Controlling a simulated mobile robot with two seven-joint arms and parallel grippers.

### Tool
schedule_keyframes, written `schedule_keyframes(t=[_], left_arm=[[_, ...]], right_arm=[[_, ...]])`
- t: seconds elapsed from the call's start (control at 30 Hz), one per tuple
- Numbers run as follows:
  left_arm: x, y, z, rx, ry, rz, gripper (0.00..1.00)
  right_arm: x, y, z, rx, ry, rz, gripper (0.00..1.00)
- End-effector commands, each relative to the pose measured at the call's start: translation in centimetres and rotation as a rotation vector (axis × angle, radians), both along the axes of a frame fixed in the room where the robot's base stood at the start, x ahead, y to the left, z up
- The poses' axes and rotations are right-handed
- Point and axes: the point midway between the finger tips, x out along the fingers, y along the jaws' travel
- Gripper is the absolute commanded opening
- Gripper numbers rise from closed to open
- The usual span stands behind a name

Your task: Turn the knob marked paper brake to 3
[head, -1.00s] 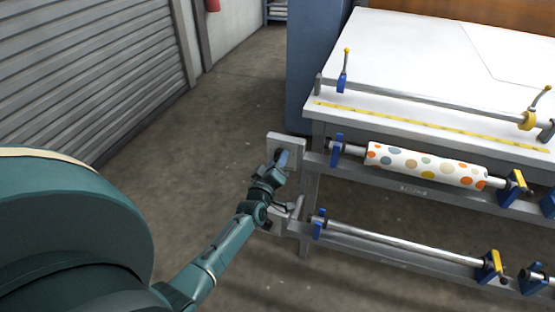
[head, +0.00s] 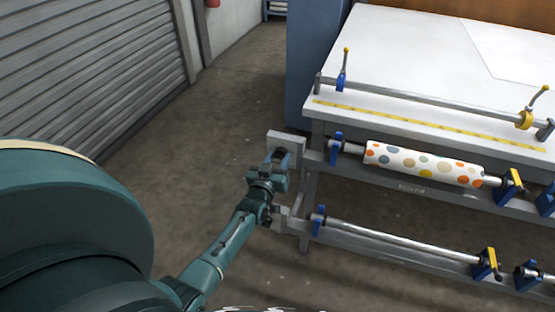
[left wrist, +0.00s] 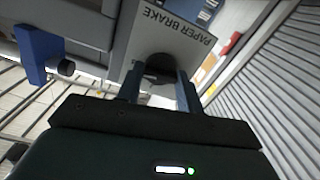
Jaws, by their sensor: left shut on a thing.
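The paper brake plate (head: 285,139) is a light grey panel at the left end of the upper roller rail. In the left wrist view the plate (left wrist: 185,36) carries the words PAPER BRAKE, seen upside down. A dark round knob (left wrist: 160,66) sits on it. My left gripper (head: 280,157) is at the plate, and in the left wrist view its two fingers (left wrist: 160,88) are shut on the knob, one on each side. The fingers hide much of the knob and any scale marks; I cannot read its setting. My right gripper is not in view.
A white-topped table (head: 420,60) stands at the right. Below it are a dotted paper roll (head: 425,164) and a bare lower roller (head: 400,240) in blue and yellow holders. The floor (head: 225,120) left of the plate is clear, up to a grey shutter (head: 90,60).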

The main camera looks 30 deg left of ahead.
Motion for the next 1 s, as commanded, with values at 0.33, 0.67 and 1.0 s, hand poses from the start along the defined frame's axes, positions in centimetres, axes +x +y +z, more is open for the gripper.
schedule_keyframes(t=[0.33, 0.67, 1.0], left_arm=[[-0.03, -0.01, -0.07, 0.021, 0.006, 0.0, 0.14], [-0.02, 0.01, -0.05, 0.02, 0.006, 0.0, 0.49], [-0.04, 0.01, -0.02, 0.018, 0.004, 0.0, 0.59]], right_arm=[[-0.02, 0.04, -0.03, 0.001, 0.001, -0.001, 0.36], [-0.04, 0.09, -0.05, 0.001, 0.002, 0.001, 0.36], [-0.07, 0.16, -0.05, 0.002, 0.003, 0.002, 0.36]])
